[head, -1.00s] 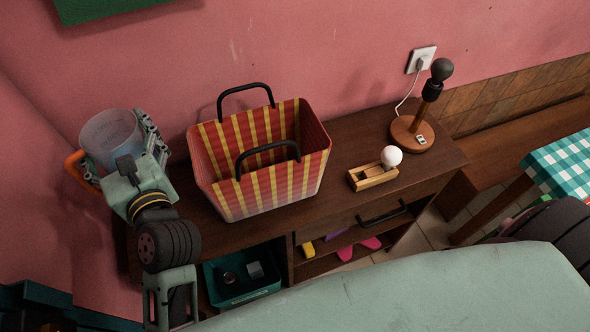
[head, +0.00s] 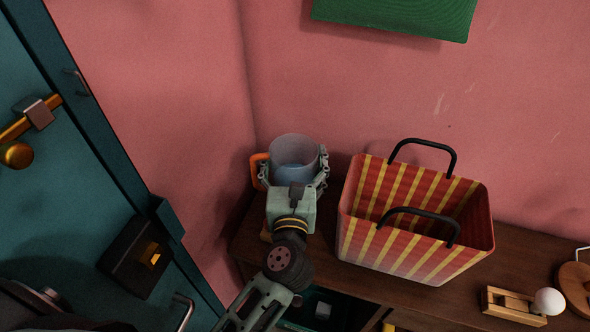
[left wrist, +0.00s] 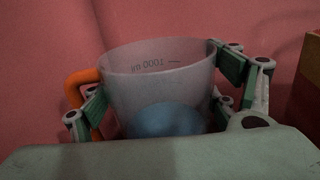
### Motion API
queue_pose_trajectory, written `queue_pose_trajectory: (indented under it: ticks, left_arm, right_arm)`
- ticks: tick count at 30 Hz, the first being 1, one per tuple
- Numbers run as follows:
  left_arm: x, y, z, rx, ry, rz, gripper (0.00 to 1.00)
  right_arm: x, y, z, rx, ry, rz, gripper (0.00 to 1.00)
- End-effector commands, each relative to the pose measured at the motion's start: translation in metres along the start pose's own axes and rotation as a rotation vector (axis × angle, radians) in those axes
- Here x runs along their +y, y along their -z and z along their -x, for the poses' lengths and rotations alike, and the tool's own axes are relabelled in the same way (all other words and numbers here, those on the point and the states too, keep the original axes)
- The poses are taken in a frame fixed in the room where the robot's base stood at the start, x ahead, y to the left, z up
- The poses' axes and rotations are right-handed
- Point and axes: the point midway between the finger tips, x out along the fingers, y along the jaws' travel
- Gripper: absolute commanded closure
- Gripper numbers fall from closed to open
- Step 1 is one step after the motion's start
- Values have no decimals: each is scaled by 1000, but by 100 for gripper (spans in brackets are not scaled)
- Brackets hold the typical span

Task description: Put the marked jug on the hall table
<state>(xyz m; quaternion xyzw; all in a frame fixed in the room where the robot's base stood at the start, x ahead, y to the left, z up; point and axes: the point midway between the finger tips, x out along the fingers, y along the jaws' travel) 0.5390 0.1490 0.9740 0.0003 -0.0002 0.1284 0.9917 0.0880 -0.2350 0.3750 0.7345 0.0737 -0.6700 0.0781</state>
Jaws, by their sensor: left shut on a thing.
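The marked jug (head: 293,150) is a clear grey measuring jug with an orange handle and something blue low inside. In the left wrist view the jug (left wrist: 158,75) stands roughly upright, with printed marks near its rim. My left gripper (head: 296,176) is shut on the jug, its fingers on either side of it. They are over the left end of the dark wooden hall table (head: 330,284), left of the basket. The jug's base is hidden, so I cannot tell whether it touches the table. My right gripper is not in view.
A red and yellow striped basket (head: 410,235) with two black handles stands on the table close to the jug's right. A small wooden piece with a white ball (head: 548,301) is farther right. The pink wall is behind; a teal door (head: 60,180) is at left.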

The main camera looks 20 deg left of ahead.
Motion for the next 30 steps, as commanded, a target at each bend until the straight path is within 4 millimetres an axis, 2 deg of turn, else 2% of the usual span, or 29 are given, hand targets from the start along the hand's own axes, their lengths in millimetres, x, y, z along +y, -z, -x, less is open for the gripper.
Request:
queue_pose_trajectory:
  ticks: [1, 4, 17, 18, 24, 30]
  left_arm:
    - [0, 11, 0, 1, 1, -4, 67]
    - [0, 21, 0, 0, 0, -3, 67]
    - [0, 28, 0, -1, 0, 0, 67]
    - [0, 27, 0, 1, 0, 0, 16]
    - [0, 27, 0, 1, 0, 0, 0]
    - [0, 26, 0, 1, 0, 0, 0]
  right_arm:
    - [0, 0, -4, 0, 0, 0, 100]
    - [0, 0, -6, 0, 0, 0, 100]
    - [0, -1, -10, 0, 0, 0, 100]
    - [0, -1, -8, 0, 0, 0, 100]
    - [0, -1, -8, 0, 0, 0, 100]
    - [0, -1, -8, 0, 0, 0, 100]
